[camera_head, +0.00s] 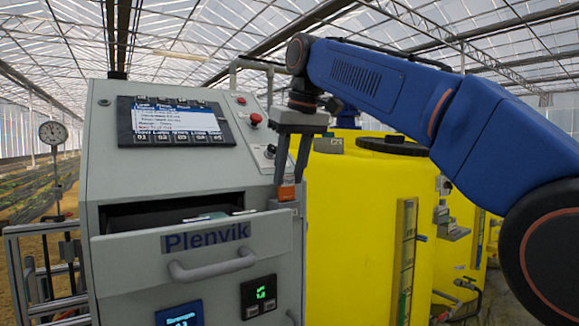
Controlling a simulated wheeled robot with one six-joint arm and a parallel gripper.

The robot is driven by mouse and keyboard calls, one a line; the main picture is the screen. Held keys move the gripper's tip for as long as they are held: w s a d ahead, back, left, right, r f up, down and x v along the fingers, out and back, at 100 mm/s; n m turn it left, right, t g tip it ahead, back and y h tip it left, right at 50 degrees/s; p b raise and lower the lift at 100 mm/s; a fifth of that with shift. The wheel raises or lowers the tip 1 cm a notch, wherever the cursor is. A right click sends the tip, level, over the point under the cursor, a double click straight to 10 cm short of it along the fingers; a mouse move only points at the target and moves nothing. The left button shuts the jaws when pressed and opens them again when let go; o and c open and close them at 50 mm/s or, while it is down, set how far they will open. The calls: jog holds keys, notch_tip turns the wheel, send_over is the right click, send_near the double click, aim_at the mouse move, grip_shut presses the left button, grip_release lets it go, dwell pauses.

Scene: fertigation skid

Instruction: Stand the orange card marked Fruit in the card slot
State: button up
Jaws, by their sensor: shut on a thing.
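My gripper (289,182) points down at the right side of the grey cabinet. It is shut on a small orange card (286,193), which shows between and below its fingertips. Any marking on the card is too small to read. A grey holder (294,207), which looks like the card slot, is at the cabinet's right edge, right at the card's lower edge. I cannot tell whether the card is inside it or just in front of or above it.
The cabinet's drawer (192,256), labelled Plenvik, stands open with flat items (208,216) inside. A screen (176,121) and a red button (256,119) are above. A yellow tank (345,230) stands close on the right. A dial gauge (53,133) is at left.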

aim_at(288, 193)
jog(key=shift+f, duration=1.6)
jog(key=o, duration=1.2)
jog(key=v, duration=1.2)
jog(key=shift+f, duration=0.1)
jog(key=shift+d, duration=0.15)
